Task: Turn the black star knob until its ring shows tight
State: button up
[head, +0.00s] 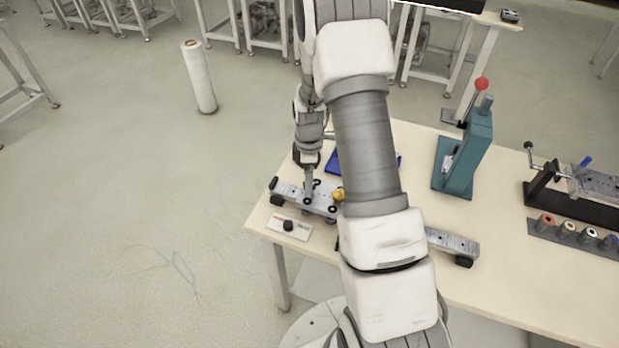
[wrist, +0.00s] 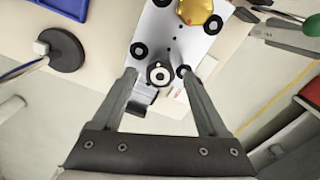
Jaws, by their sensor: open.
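In the wrist view a dark round knob (wrist: 158,74) with a pale ring on its top stands at the end of a light metal plate. It looks like the star knob, but its lobes are too small to make out. My gripper (wrist: 158,72) is open, with its fingertips on either side of the knob and a gap at each side. Contact cannot be told. In the head view my gripper (head: 308,197) points down over the fixture plate (head: 288,190) at the table's left end, and hides part of it.
A gold knob (head: 338,194) stands on the fixture. A small panel with a black knob (head: 288,226) and red and green marks lies in front. A teal press (head: 466,160) stands to the right. A blue tray (head: 334,162) lies behind. My arm hides the middle of the table.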

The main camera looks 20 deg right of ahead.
jog(key=shift+f, duration=0.1)
grip_shut()
dwell(0.4)
